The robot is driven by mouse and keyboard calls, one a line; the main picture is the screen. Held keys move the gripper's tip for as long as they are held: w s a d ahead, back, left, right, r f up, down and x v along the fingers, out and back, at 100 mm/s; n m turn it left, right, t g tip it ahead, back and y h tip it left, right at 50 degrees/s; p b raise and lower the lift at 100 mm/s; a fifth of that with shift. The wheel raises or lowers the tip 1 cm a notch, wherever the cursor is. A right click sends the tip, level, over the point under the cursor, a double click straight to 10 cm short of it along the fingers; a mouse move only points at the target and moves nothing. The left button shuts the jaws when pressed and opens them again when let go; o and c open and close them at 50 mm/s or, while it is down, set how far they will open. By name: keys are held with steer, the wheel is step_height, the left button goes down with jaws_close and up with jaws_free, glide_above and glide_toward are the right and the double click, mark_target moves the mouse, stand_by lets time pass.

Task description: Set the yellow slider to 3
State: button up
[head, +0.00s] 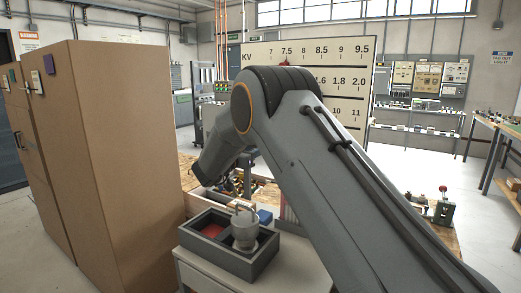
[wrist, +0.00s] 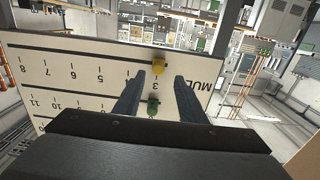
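The yellow slider (wrist: 159,64) shows in the wrist view on the bottom scale of the white panel (wrist: 85,60), which appears upside down. It stands close to the mark for 3; I cannot tell if it is exactly on it. My gripper (wrist: 160,76) is open, with its two dark fingers apart and nothing between them. The slider shows just past the fingertips, roughly centred between them. A green slider (wrist: 152,106) shows on the neighbouring scale, between the fingers in the picture. In the head view the panel (head: 268,50) is partly hidden by my arm, and the yellow slider is not visible.
A tall brown cabinet (head: 120,130) stands at the left. A dark divided tray (head: 228,240) holding a light cup (head: 245,228) sits on a pale stand in front. A red slider (head: 284,63) sits on the KV scale. Open floor lies at the right.

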steer(key=v, duration=0.2)
steer(key=shift+s+a, duration=0.15)
steer(key=shift+s, duration=0.15)
steer(key=s+d+f+n+g+y, duration=0.4)
steer(key=s+d+f+n+y, duration=0.3)
steer(key=s+y, duration=0.3)
steer(key=s+d+f+g, duration=0.3)
steer(key=s+d, duration=0.1)
steer(key=s, duration=0.9)
steer(key=s+d+f+g, duration=0.4)
steer(key=s, duration=0.8)
steer(key=s+d+f+g, duration=0.3)
steer(key=s+d+f, duration=0.1)
steer(key=s, duration=0.9)
steer(key=shift+s+d, duration=0.35)
steer(key=shift+d, duration=0.25)
